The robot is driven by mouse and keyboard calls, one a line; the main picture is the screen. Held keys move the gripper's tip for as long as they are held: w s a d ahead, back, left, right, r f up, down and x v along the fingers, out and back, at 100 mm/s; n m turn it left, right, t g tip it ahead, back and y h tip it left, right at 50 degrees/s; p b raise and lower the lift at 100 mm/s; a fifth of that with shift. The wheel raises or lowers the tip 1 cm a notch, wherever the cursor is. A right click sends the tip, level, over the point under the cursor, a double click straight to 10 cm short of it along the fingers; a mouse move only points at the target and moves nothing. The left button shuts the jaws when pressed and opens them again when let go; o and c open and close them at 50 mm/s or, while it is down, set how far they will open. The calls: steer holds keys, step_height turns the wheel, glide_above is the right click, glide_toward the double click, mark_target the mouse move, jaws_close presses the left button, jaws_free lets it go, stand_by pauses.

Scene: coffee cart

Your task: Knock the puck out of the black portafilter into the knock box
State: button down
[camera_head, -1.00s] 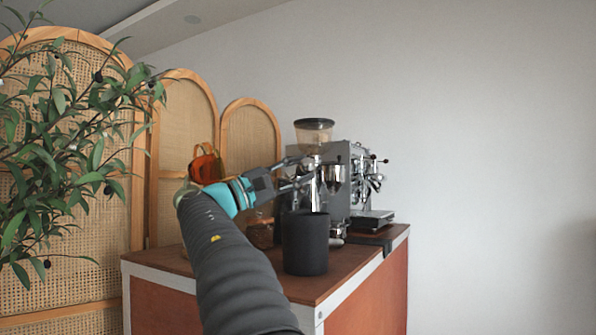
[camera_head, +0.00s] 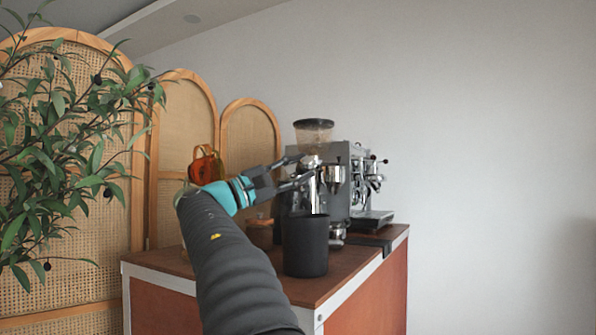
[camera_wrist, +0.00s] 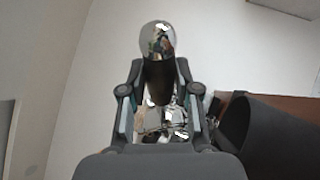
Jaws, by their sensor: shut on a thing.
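The black portafilter (camera_wrist: 158,80) is held between the fingers of my gripper (camera_wrist: 158,105) in the wrist view. Its rounded, mirror-like metal end (camera_wrist: 157,41) points away from the camera. Whether a puck is inside is hidden. In the head view, my gripper (camera_head: 308,172) reaches right, above the table, with its fingers apart around a thing that is hard to make out against the machine. The knock box, a black open-topped cylinder (camera_head: 305,250), stands upright on the brown table, below the fingertips in the picture. It also shows at the right in the wrist view (camera_wrist: 275,137).
A chrome espresso machine (camera_head: 357,180) and a grinder with a clear hopper (camera_head: 314,131) stand behind the knock box. A brown container (camera_head: 260,234) is partly hidden by my arm. The brown tabletop (camera_head: 335,284) is bare at the front. A leafy plant (camera_head: 60,170) is at the left.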

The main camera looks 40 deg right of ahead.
steer(key=shift+r, duration=0.2)
step_height(320, 180, down, 6)
steer(key=r+b, duration=0.1)
steer(key=b, duration=0.3)
step_height(320, 180, up, 5)
steer(key=p, duration=0.5)
steer(key=shift+r, duration=0.15)
